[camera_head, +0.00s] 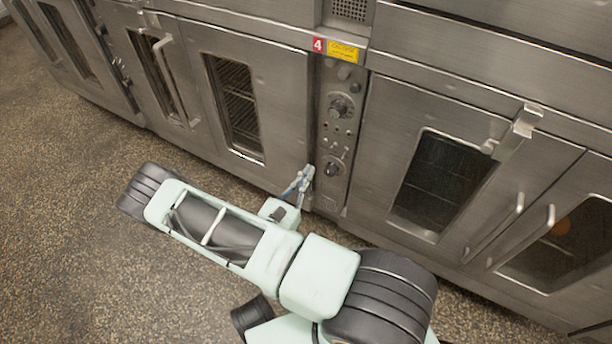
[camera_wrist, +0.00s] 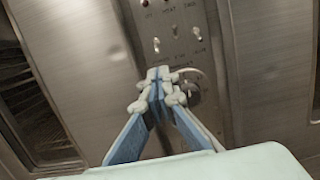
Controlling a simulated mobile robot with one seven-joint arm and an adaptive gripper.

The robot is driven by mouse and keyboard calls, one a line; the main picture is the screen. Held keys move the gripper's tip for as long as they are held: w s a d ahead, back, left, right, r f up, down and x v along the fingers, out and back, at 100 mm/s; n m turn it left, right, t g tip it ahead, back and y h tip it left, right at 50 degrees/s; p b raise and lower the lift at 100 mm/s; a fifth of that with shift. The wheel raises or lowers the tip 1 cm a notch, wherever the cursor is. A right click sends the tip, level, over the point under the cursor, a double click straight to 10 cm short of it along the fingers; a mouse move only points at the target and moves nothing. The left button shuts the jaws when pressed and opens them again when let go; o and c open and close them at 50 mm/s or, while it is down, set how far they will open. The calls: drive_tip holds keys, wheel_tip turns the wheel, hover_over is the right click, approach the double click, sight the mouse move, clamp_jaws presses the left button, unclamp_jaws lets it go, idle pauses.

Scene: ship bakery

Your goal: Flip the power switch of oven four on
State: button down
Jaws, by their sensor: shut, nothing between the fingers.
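Oven four's narrow control panel (camera_head: 338,125) stands between two oven doors, under a red label with a 4 (camera_head: 318,44). It carries an upper knob (camera_head: 339,107), a lower knob (camera_head: 332,169) and small toggle switches between them. In the wrist view, one toggle (camera_wrist: 156,44) is at the left and another toggle (camera_wrist: 196,32) at the right; their lettering is too blurred to tell which is power. My gripper (camera_head: 307,171) is shut and empty. In the wrist view its fingertips (camera_wrist: 160,76) are just below the left toggle and partly cover the lower knob (camera_wrist: 192,88). I cannot tell whether they touch the panel.
A steel oven door with a window (camera_head: 240,105) is left of the panel. Another windowed door (camera_head: 440,180) is at the right, with a latch (camera_head: 515,130) sticking out. The speckled floor (camera_head: 60,220) is clear at the left.

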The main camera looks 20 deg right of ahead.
sight(323, 145)
drive_tip(key=b+x, duration=0.1)
drive_tip(key=x, duration=0.5)
drive_tip(key=shift+w+d, duration=0.2)
drive_tip(key=shift+d, duration=0.1)
